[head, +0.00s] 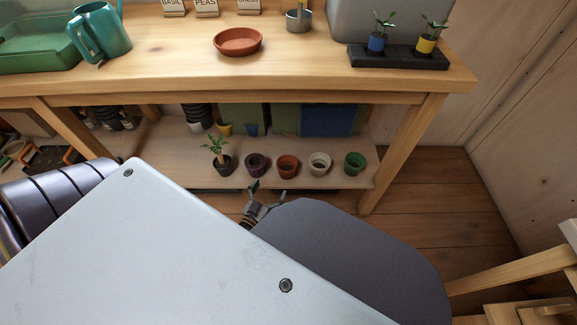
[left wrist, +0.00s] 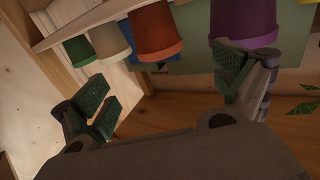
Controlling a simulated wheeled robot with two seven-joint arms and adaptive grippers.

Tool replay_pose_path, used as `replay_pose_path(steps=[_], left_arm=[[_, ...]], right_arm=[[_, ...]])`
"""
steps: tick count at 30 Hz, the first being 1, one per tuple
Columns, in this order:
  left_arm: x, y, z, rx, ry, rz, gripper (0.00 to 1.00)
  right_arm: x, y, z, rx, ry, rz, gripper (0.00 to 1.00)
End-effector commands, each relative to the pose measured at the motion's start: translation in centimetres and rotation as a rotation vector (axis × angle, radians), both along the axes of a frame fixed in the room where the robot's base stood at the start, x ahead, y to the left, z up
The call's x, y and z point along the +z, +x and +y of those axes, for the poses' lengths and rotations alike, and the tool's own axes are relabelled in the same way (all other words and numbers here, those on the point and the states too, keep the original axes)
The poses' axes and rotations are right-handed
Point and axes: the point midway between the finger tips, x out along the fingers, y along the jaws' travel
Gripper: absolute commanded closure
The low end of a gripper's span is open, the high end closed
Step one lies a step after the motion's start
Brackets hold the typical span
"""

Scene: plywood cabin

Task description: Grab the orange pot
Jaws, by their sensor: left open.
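The orange pot (head: 288,166) is a small empty terracotta-coloured pot on the lower shelf, between a purple pot (head: 257,166) and a cream pot (head: 319,163). It also shows in the left wrist view (left wrist: 154,34), upside down near the top edge. My left gripper (head: 266,198) is open and empty, just in front of the shelf's front edge, near the purple and orange pots. In the left wrist view its fingers (left wrist: 168,90) are spread wide, with the orange pot beyond the gap and not touching them. My right gripper is not in view.
A green pot (head: 355,163) and a potted seedling (head: 219,154) end the row on the lower shelf (head: 190,165). The workbench top (head: 180,45) overhangs it, carrying a terracotta saucer (head: 238,41) and a watering can (head: 100,32). A bench leg (head: 402,150) stands to the right.

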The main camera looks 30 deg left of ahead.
Motion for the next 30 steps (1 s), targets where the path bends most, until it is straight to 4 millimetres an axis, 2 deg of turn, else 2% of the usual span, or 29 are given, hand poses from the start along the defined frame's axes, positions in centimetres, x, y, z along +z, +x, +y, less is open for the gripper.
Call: replay_pose_path(steps=[8,24,30], left_arm=[[-0.1,0.7,0.1,0.000,0.000,0.000,0.03],[-0.1,7.0,0.6,0.000,0.001,-0.002,0.03],[-0.1,8.4,0.7,0.000,0.000,0.000,0.03]], right_arm=[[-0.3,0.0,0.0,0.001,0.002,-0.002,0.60],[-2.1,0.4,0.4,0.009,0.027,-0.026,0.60],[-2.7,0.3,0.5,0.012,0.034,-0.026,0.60]])
